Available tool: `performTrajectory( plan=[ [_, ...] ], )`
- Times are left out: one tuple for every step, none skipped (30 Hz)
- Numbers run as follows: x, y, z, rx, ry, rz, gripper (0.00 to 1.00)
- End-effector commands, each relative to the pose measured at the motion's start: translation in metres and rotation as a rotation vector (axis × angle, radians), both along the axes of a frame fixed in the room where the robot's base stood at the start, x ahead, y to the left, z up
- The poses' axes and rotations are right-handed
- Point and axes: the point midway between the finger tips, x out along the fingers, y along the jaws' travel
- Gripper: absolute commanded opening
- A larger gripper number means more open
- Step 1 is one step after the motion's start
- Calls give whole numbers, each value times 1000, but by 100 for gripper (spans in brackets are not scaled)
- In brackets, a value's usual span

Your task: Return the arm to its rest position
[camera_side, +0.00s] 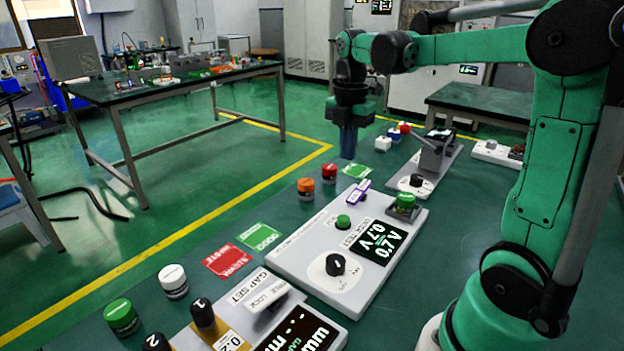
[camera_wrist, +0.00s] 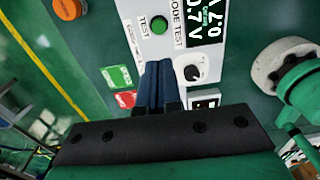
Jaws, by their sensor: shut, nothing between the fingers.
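My green arm reaches in from the right of the side view. My gripper (camera_side: 348,150) points down, with its blue fingers together and nothing between them. It hangs above the back left part of the bench, beyond the orange and red round caps, apart from anything as far as I can tell. In the wrist view the shut blue fingers (camera_wrist: 158,85) show at the middle, in front of the diode test panel (camera_wrist: 135,12). My green and white base shows at the right there.
The diode test panel (camera_side: 292,252) has a black knob (camera_side: 335,265) and a green button (camera_side: 343,222). The orange cap (camera_side: 306,190), red cap (camera_side: 329,173), red card (camera_side: 229,262) and green card (camera_side: 260,237) lie along the bench. A tilted grey device (camera_side: 434,152) stands behind.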

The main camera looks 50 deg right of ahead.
Motion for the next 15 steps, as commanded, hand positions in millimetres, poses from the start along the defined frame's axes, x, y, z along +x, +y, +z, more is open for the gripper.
performTrajectory(
  plan=[
    [0,0,0,0,0,0,0],
    [0,0,0,0,0,0,0],
    [0,0,0,0,0,0,0],
    [0,0,0,0,0,0,0],
    [0,0,0,0,0,0,0],
    [0,0,0,0,0,0,0],
    [0,0,0,0,0,0,0],
    [0,0,0,0,0,0,0],
    [0,0,0,0,0,0,0],
    [0,0,0,-1,-1,-3,0],
    [0,1,0,-2,-4,-9,0],
    [0,4,0,-6,-12,-29,0],
    [0,7,0,-11,-21,-52,0],
    [0,11,0,-15,-34,-85,0],
    [-1,18,0,-23,-56,-141,0]
  ],
)
